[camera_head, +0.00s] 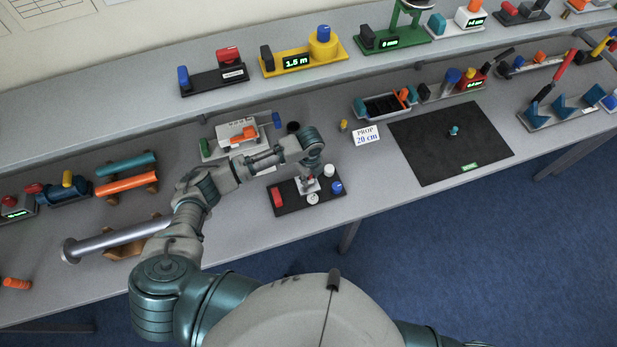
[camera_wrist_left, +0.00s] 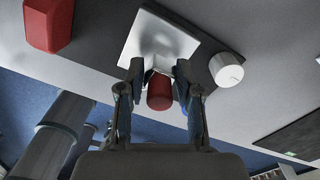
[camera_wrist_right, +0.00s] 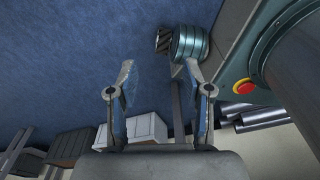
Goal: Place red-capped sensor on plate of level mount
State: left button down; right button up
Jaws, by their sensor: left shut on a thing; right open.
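The red-capped sensor (camera_wrist_left: 159,92) is between the fingertips of my left gripper (camera_wrist_left: 155,75), which is shut on it. Its red cap faces the wrist camera. The white square plate (camera_wrist_left: 160,38) of the level mount lies just beyond the sensor; I cannot tell whether they touch. In the head view the level mount (camera_head: 290,205) is a black base with a red block, the tilted-looking white plate, a white dial and a blue knob. My left gripper (camera_head: 309,179) is over the plate there. My right gripper (camera_wrist_right: 158,78) is open and empty, over blue floor.
In the left wrist view the red block (camera_wrist_left: 49,24) and white dial (camera_wrist_left: 226,69) flank the plate. Behind my left arm stands a white device with an orange part (camera_head: 237,134). A black mat (camera_head: 440,150) lies to the right, beside the PROP sign (camera_head: 367,135).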

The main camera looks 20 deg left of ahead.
pick_arm(q)
jog(key=shift+f, duration=0.7)
jog(key=shift+a, duration=0.35)
jog(key=c, duration=1.1)
grip_release()
jog(key=shift+a+f, duration=0.1)
jog(key=shift+a, duration=0.05)
jog(key=o, duration=0.3)
jog(key=shift+a, duration=0.1)
jog(key=shift+o, duration=0.2)
jog(key=shift+d, duration=0.3)
jog(key=r, duration=0.4)
jog(key=shift+d+r, duration=0.2)
jog(key=shift+d, duration=0.05)
jog(key=r, duration=0.4)
jog(key=a+r+b, duration=0.1)
jog(key=r, duration=0.2)
jog(key=shift+r, duration=0.1)
jog(key=shift+d+r, duration=0.2)
jog(key=shift+r, duration=0.1)
pick_arm(e)
jog(key=shift+a+f, duration=0.1)
jog(key=shift+f, duration=0.2)
pick_arm(q)
jog(key=shift+d, duration=0.15)
